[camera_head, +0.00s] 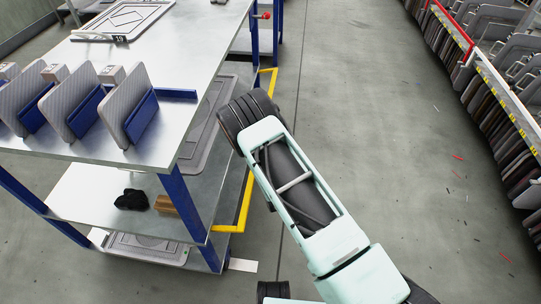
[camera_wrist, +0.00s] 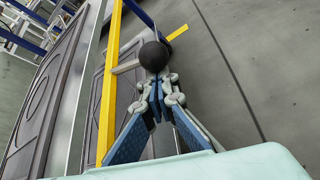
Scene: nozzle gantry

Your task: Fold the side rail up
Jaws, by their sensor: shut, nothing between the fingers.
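The yellow side rail (camera_head: 245,200) runs along the right side of the blue-legged table, below the tabletop and standing out from the legs. In the wrist view the rail (camera_wrist: 108,95) is a long yellow bar to the left of my gripper (camera_wrist: 157,85). My gripper is shut and empty, its fingers meeting at the tips. A black ball (camera_wrist: 153,55) shows right at the fingertips; I cannot tell whether they touch it. In the head view my arm hides the gripper and part of the rail.
The metal tabletop (camera_head: 180,60) holds grey panels in blue holders (camera_head: 75,100) and a framed plate (camera_head: 125,18). A lower shelf (camera_head: 85,195) carries a black item and a wooden block. Open floor (camera_head: 370,110) lies right, before a rack of panels (camera_head: 500,115).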

